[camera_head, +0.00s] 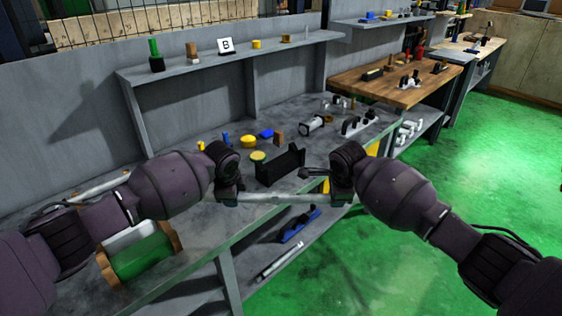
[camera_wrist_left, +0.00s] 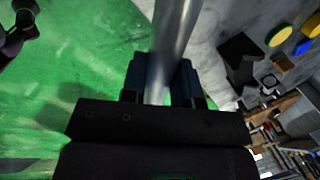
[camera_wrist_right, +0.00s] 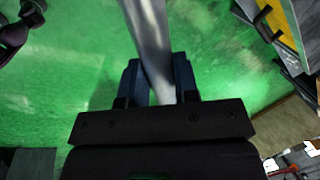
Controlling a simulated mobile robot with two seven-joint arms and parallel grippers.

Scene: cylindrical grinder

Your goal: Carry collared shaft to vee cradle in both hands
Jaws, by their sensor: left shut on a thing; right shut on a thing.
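The collared shaft (camera_head: 285,198) is a long grey metal bar held level across the front edge of the bench. My left gripper (camera_head: 228,197) is shut on its left part, and my right gripper (camera_head: 340,197) is shut on its right part. In the left wrist view the shaft (camera_wrist_left: 173,45) runs between the fingers (camera_wrist_left: 160,85). In the right wrist view the shaft (camera_wrist_right: 150,45) also lies between the fingers (camera_wrist_right: 158,88). The collar cannot be made out. A black block with raised ends (camera_head: 281,167), likely the vee cradle, stands on the bench just behind the shaft.
Yellow discs (camera_head: 249,141) and a blue block (camera_head: 267,133) lie behind the black block. A green roll in a wooden holder (camera_head: 140,262) sits at the near left. The lower shelf holds a blue tool (camera_head: 300,224). Green floor (camera_head: 480,160) is clear at right.

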